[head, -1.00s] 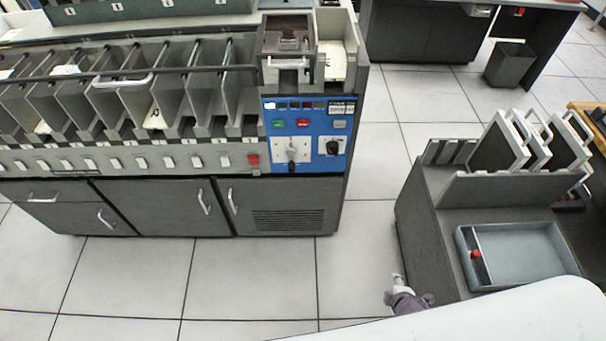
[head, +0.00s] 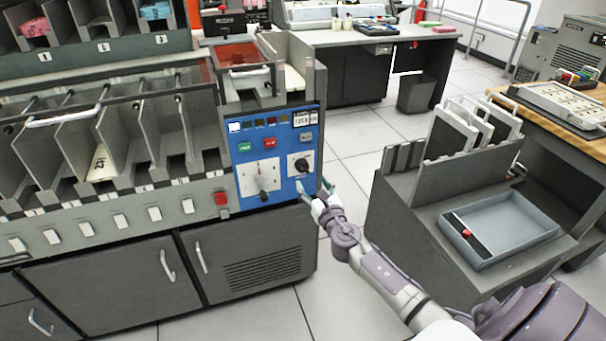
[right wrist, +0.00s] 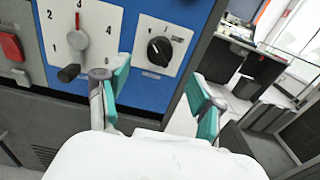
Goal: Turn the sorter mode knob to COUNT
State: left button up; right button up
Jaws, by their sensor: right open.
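The sorter's blue control panel (head: 279,131) stands at the machine's right end. A black round knob (head: 301,165) sits on a white plate at the panel's lower right. In the right wrist view the black knob (right wrist: 159,50) has a white pointer line aimed up and left; its small labels are unreadable. My right gripper (head: 314,191) is open and empty, just below and right of the black knob. In the right wrist view its teal fingertips (right wrist: 158,85) are spread below the knob.
Card bins (head: 100,150) line the sorter to the left. A red switch (head: 221,198) sits just left of the panel. A grey cart (head: 420,225) with a blue-grey tray (head: 548,228) stands to the right. Floor shows between the sorter and the cart.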

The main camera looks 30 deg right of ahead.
aim_at(305, 171)
jog(key=b+x, duration=0.1)
jog(key=x, duration=0.5)
jog(key=shift+f, duration=0.15)
pick_arm(q)
jog(key=shift+w+d+r, duration=0.15)
jog(key=shift+w+r, duration=0.8)
jog(key=shift+r, duration=0.2)
jog(key=shift+w+d+r, duration=0.1)
jog(key=shift+w+r, duration=0.8)
jog(key=shift+r, duration=0.2)
pick_arm(e)
jog(key=shift+w, duration=0.55)
jog(key=c, duration=1.2)
pick_arm(q)
jog(key=shift+b, duration=0.3)
pick_arm(e)
jog(key=shift+o, duration=0.2)
